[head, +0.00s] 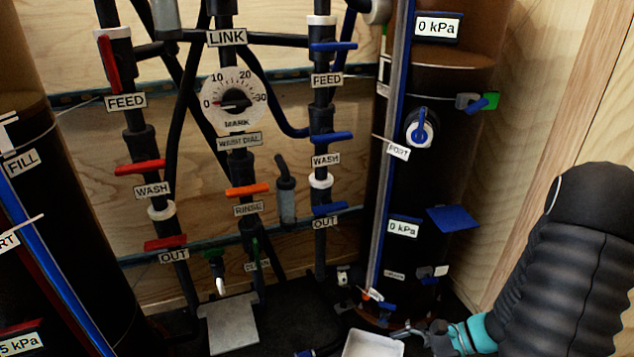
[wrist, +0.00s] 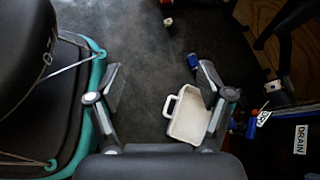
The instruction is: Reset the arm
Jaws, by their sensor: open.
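My gripper (head: 424,334) is at the lower right of the head view, low near the floor and beside the foot of the right dark column. In the wrist view my gripper (wrist: 162,78) has its two fingers spread wide apart, with nothing clamped between them. A white open container with a handle (wrist: 187,118) is on the dark floor by the right finger, which partly covers it. I cannot tell whether they touch. What looks like the same white container (head: 372,345) shows at the bottom of the head view, cut off by the edge.
Black pipes with red, orange and blue valve handles (head: 138,167) and a dial (head: 235,99) stand ahead. The right column (head: 455,160) has a blue port (head: 420,128) and gauges. A wooden wall (head: 560,110) is at the right.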

